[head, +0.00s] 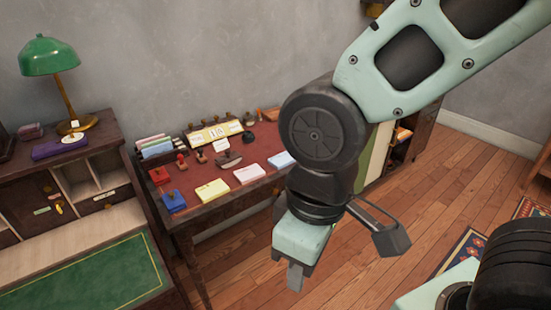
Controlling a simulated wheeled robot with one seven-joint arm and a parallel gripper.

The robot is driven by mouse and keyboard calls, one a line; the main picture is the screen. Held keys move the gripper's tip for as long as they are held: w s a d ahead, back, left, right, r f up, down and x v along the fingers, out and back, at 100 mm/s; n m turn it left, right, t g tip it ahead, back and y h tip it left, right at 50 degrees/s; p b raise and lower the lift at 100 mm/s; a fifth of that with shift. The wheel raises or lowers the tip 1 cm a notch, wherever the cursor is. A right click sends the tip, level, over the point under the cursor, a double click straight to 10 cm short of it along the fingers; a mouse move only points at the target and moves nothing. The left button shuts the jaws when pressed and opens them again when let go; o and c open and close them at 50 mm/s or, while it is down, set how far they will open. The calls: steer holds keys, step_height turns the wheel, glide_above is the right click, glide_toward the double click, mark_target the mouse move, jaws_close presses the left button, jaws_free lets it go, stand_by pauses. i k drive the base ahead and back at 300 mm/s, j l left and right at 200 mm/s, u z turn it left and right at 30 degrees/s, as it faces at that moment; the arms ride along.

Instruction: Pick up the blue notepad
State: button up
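A light blue notepad (281,160) lies flat on the red-topped desk (262,138), at the right end of a row of pads. A white pad (249,174) and a yellow pad (212,190) lie to its left. My gripper (296,276) hangs pointing down in front of the desk, to the right of and below the notepad in the picture, clear of it. Its fingers are seen edge-on, so I cannot tell whether they are apart. I see nothing held in it. My arm covers the desk's right part.
A darker blue pad (173,201) and a red pad (159,176) lie at the desk's left edge. Stamps and a calendar (214,132) stand behind the pads. A bureau (75,190) with a green lamp (48,56) stands at left. Wooden floor (440,185) is open at right.

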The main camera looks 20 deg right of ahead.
mark_target(282, 160)
steer(key=i+j+z, duration=0.1)
steer(key=i+j, duration=0.15)
steer(key=i, duration=0.15)
steer(key=i+j, duration=0.3)
steer(key=i+z, duration=0.05)
steer(key=i, duration=0.05)
